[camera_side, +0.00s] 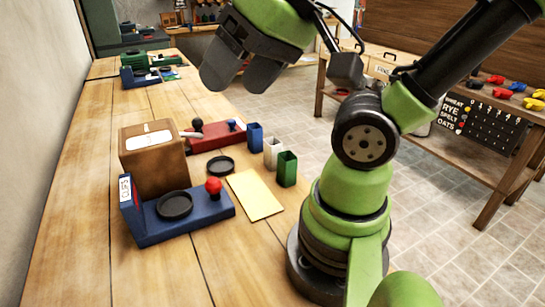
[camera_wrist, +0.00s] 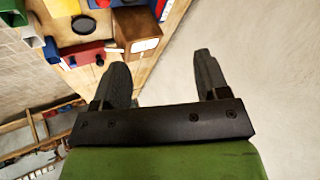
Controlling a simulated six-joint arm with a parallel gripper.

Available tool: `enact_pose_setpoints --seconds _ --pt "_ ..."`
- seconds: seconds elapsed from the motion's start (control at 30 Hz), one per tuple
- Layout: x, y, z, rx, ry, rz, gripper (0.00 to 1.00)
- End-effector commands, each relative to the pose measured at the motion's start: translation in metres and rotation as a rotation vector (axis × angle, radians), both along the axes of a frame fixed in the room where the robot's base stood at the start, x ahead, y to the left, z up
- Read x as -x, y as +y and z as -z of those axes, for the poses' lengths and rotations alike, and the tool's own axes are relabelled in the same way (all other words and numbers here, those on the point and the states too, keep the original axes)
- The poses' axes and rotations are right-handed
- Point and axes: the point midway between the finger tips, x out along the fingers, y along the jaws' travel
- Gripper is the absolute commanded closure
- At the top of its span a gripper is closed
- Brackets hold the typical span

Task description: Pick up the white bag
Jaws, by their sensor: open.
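The white bag (camera_side: 272,152) is a small, upright, open-topped holder on the wooden bench. It stands between a blue one (camera_side: 255,137) and a green one (camera_side: 287,168) of like shape. In the wrist view the white bag (camera_wrist: 29,33) is near the upper left edge. My gripper (camera_side: 243,74) is open and empty, well above the bench and apart from the bag.
A yellow sheet (camera_side: 255,194) lies beside the bags. A brown box (camera_side: 155,165), a red device (camera_side: 216,136), a black disc (camera_side: 220,165) and a blue device with a red knob (camera_side: 185,216) crowd the left. The bench's front and far stretches have bare wood.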

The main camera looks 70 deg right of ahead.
Motion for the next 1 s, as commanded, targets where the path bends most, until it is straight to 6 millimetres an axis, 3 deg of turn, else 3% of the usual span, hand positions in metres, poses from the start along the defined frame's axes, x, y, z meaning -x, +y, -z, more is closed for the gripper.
enact_pose_setpoints --seconds 0.17,0.3,0.47,0.7,0.83,1.0 --pt "-0.036 -0.035 0.008 0.059 0.111 0.1 0.32" --pt "-0.065 -0.083 0.027 0.101 0.228 0.186 0.32" --pt "-0.083 -0.145 0.064 0.114 0.365 0.266 0.32" --pt "-0.07 -0.232 0.138 0.075 0.549 0.347 0.32" --pt "-0.056 -0.257 0.169 0.048 0.606 0.366 0.32" --pt "-0.047 -0.269 0.189 0.032 0.636 0.372 0.32"
